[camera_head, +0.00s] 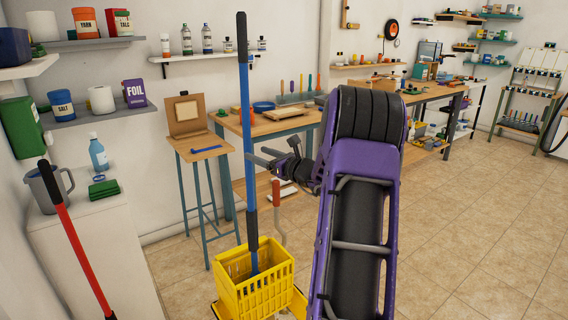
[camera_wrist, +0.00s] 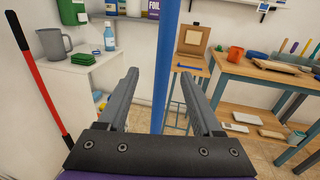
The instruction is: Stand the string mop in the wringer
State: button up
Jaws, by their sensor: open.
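The string mop (camera_head: 251,130) stands nearly upright, a blue pole with black grips at its top and lower down. Its lower end goes down into the yellow wringer basket (camera_head: 262,297), and the mop head is hidden by the basket walls. My gripper (camera_head: 258,158) is open at the pole, about mid-height. In the wrist view my gripper (camera_wrist: 160,77) has one finger on each side of the blue pole (camera_wrist: 165,60), with a gap on both sides. I cannot tell how deep the mop head sits.
A red-handled pole (camera_head: 75,240) leans at the left by a white cabinet (camera_head: 95,255) holding a grey jug (camera_head: 50,187). A small stand (camera_head: 203,152) and a wooden workbench (camera_head: 275,124) are behind the mop. The tiled floor at right is clear.

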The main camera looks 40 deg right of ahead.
jog(key=s+d, duration=0.1)
jog(key=s, duration=1)
jog(key=shift+d, duration=0.3)
jog(key=s+d+p, duration=0.1)
jog(key=s, duration=0.7)
jog(key=shift+w, duration=0.1)
dwell(0.4)
